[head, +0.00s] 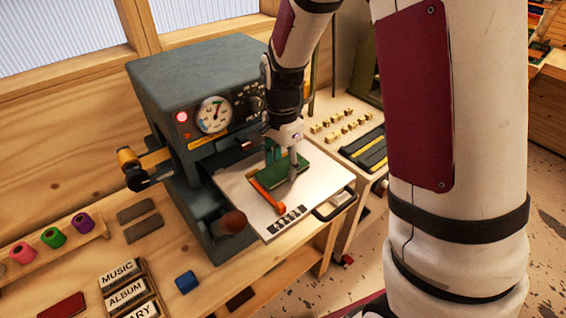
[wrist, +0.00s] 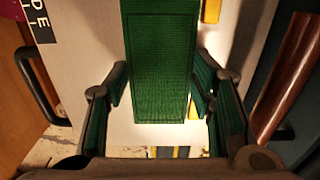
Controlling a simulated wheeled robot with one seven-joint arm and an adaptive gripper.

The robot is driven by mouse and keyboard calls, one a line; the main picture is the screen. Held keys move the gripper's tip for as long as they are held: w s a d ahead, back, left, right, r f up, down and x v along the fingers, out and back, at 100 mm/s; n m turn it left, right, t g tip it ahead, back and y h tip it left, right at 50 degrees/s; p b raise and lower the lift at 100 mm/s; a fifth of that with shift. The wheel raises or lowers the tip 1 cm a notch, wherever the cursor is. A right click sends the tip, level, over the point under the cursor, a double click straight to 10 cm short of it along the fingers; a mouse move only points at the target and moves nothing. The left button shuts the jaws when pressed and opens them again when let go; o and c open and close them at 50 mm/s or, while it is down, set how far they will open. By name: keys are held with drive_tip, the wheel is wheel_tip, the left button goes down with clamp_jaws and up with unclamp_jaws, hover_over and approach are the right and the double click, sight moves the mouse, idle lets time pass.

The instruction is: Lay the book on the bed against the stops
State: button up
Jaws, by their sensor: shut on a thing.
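The dark green book (head: 296,177) is over the pale bed (head: 236,182) of the grey press. Its textured cover, with a framed border, also fills the middle of the wrist view (wrist: 162,65). My gripper (head: 283,160) is shut on the book, with a finger on each side of it in the wrist view (wrist: 160,85). An orange stop (head: 267,198) lies on the bed beside the book's left end; yellow-orange pieces (wrist: 211,11) show beside the book in the wrist view. I cannot tell whether the book touches the bed or the stops.
The grey press (head: 205,95) with its dial stands behind the bed, and a dark handle (head: 338,203) sticks out at the bed's front. Foil rolls (head: 53,238) stand at the left. Label blocks (head: 128,290) and a blue block (head: 187,281) are on the bench in front.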

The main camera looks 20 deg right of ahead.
sight(282, 168)
drive_tip(key=o, duration=1.2)
drive_tip(key=shift+f, duration=0.15)
wheel_tip(282, 168, up, 12)
drive_tip(key=b, duration=0.2)
drive_tip(key=s+r+n+t, duration=0.2)
drive_tip(key=s+r+n, duration=0.2)
drive_tip(key=s+n, duration=0.3)
drive_tip(key=s+r+n+t, duration=0.3)
drive_tip(key=s+n, duration=0.4)
drive_tip(key=s, duration=0.4)
drive_tip(key=shift+s+r+t, duration=0.25)
drive_tip(key=shift+r+t, duration=0.05)
drive_tip(key=shift+r, duration=0.45)
